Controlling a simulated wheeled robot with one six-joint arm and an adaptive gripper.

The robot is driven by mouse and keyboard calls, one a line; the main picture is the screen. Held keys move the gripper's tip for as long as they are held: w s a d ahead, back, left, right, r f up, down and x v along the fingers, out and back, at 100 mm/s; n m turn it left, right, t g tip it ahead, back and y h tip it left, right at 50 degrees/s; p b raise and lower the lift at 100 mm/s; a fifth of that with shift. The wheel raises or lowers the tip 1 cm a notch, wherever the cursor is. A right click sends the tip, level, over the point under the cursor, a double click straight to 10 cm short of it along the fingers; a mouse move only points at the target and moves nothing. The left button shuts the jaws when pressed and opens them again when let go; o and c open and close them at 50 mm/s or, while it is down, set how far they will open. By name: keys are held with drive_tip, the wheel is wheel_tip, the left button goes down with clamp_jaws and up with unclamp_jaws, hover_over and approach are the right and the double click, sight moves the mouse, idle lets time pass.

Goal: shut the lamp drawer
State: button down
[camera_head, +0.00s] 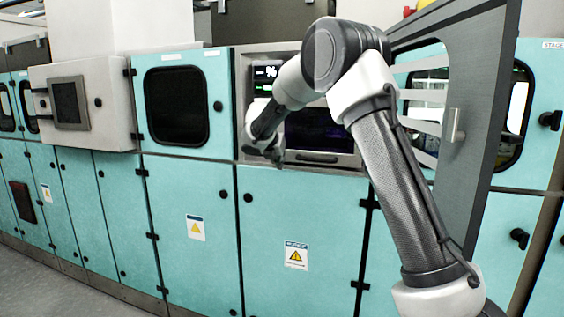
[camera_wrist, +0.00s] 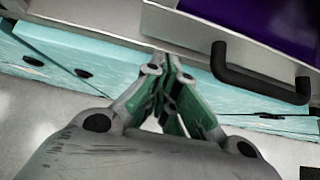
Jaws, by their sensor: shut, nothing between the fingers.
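The lamp drawer (camera_head: 345,159) is a grey-framed front with a dark window and a dark bar handle (camera_head: 318,157), in the middle of the teal cabinet row in the head view. In the wrist view its grey front (camera_wrist: 190,35) shows a purple pane and a black handle (camera_wrist: 258,82) at the upper right. I cannot tell how far out it stands. My gripper (camera_head: 278,163) is at the drawer's left end, left of the handle. In the wrist view my gripper (camera_wrist: 168,62) has its fingertips together, empty, close to the front's lower left edge; contact is unclear.
A small display (camera_head: 265,80) with a % sign is above the drawer. A grey-framed door (camera_head: 480,110) stands open at the right, near my arm. A grey box with a screen (camera_head: 105,105) juts out at the left. Grey floor is clear at the lower left.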

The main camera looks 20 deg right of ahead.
drive_tip(key=v, duration=1)
drive_tip(key=shift+s+a+f, duration=0.3)
drive_tip(key=shift+s+f, duration=0.05)
drive_tip(key=c, duration=2)
unclamp_jaws()
drive_tip(key=shift+s+a+r, duration=0.1)
drive_tip(key=shift+s+r, duration=0.1)
drive_tip(key=shift+c, duration=0.2)
drive_tip(key=o, duration=0.6)
drive_tip(key=d+f, duration=0.1)
drive_tip(key=f, duration=0.1)
drive_tip(key=d+f+h, duration=0.1)
drive_tip(key=f, duration=0.1)
drive_tip(key=s+d+f+g+h, duration=0.1)
drive_tip(key=d+f, duration=0.1)
drive_tip(key=shift+f+m, duration=0.1)
drive_tip(key=shift+m, duration=0.3)
drive_tip(key=m+t+h, duration=0.2)
drive_tip(key=m+h, duration=0.5)
drive_tip(key=m, duration=1.4)
approach(314, 160)
drive_tip(key=x, duration=0.9)
drive_tip(key=shift+w+d, duration=0.15)
drive_tip(key=shift+d, duration=0.1)
drive_tip(key=shift+c, duration=0.4)
